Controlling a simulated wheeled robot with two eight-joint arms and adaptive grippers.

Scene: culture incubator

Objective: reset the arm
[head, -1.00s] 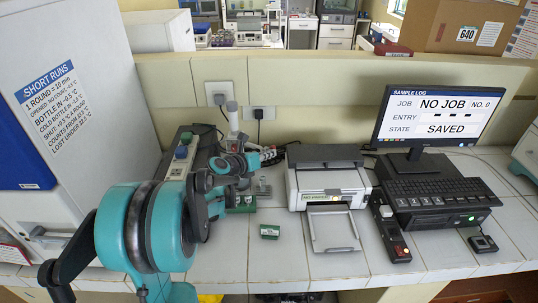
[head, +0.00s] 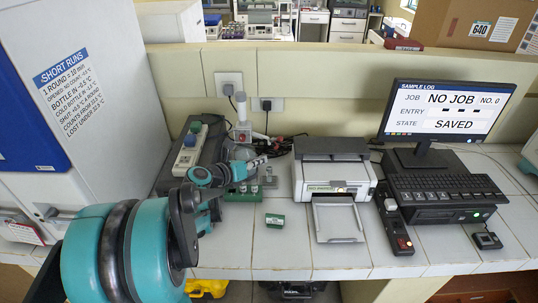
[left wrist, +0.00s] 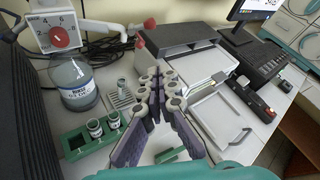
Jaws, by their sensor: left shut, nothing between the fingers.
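My left arm comes in from the left in the head view, its teal and black joints over the left front of the bench. My left gripper (head: 262,161) is shut and empty above the bench, left of the printer (head: 330,178). In the left wrist view its purple-padded fingers (left wrist: 157,112) meet in a V at the tips, with nothing between them. My right arm and gripper do not show.
A green rack (left wrist: 92,138) with vials stands close to the gripper, beside a labelled bottle (left wrist: 75,84) and a timer dial (left wrist: 58,34). A small green block (head: 275,220) lies in front. A monitor (head: 446,110) and keyboard (head: 440,188) stand right. The front bench middle is mostly clear.

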